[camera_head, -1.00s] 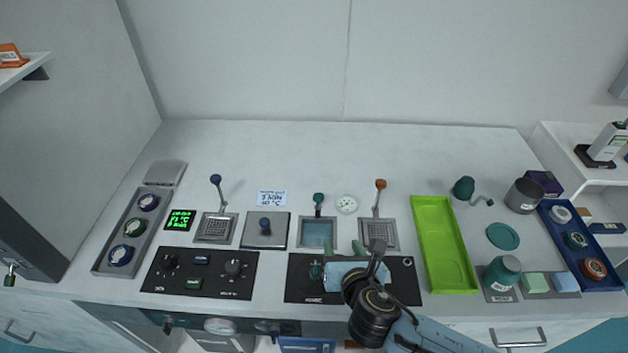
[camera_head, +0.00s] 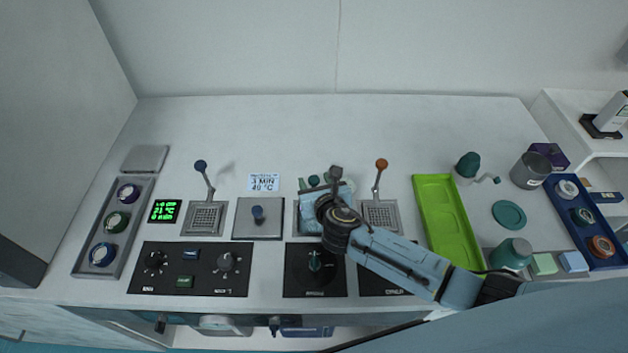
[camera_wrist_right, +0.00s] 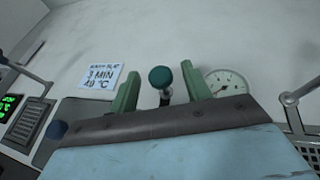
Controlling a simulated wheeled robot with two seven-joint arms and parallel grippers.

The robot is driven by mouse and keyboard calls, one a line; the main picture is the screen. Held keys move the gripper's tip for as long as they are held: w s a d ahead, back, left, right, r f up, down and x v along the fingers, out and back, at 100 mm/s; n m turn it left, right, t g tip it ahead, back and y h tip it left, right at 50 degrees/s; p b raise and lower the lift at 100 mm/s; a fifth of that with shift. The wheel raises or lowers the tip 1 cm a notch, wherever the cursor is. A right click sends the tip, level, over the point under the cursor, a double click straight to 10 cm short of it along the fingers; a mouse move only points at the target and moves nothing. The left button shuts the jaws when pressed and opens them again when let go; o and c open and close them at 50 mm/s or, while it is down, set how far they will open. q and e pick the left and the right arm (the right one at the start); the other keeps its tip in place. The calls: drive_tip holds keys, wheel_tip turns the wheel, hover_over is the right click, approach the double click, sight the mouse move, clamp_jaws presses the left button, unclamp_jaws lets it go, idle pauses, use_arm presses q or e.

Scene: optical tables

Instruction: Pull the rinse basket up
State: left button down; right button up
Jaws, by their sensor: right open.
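Three basket levers stand in a row on the counter: blue-knobbed (camera_head: 201,166), teal-knobbed (camera_head: 314,181) and orange-knobbed (camera_head: 381,164). I cannot read which is labelled rinse. My right gripper (camera_head: 312,184) is over the middle basin, at the teal-knobbed lever. In the right wrist view, its two green fingers (camera_wrist_right: 160,78) are open, with the teal knob (camera_wrist_right: 160,77) showing between them; I cannot tell whether they touch it. My gripper hides most of the middle basin and its basket. My left gripper is not in view.
A round gauge (camera_wrist_right: 225,84) stands just right of the fingers. A note card (camera_head: 263,182) lies to the left. A metal lid (camera_head: 258,219) is left of the middle basin, and a green tray (camera_head: 447,222) is at the right. The counter behind the levers is clear.

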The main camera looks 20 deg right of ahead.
drive_tip(key=shift+x, duration=0.8)
drive_tip(key=shift+w, duration=0.1)
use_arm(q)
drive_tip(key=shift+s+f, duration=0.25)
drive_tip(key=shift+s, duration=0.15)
use_arm(e)
clamp_jaws()
